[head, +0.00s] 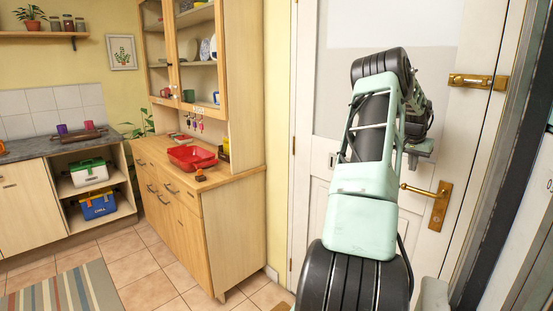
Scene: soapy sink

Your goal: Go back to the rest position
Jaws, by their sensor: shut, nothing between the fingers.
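My arm rises at the right of the head view, folded, with mint-green links and black joints. My gripper (422,149) shows only in part behind the raised arm, small and in front of the white door (340,125). Its fingers are mostly hidden by my own arm links. It is shut and empty, and I see no object held by it. It is apart from the cabinet and the counter things on the left.
A wooden cabinet (231,230) stands left of my arm, with a red dish rack (192,157) on it. The door's brass handle (440,204) is close to the arm in the picture. A striped rug (65,293) lies on the tiled floor, which has free room.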

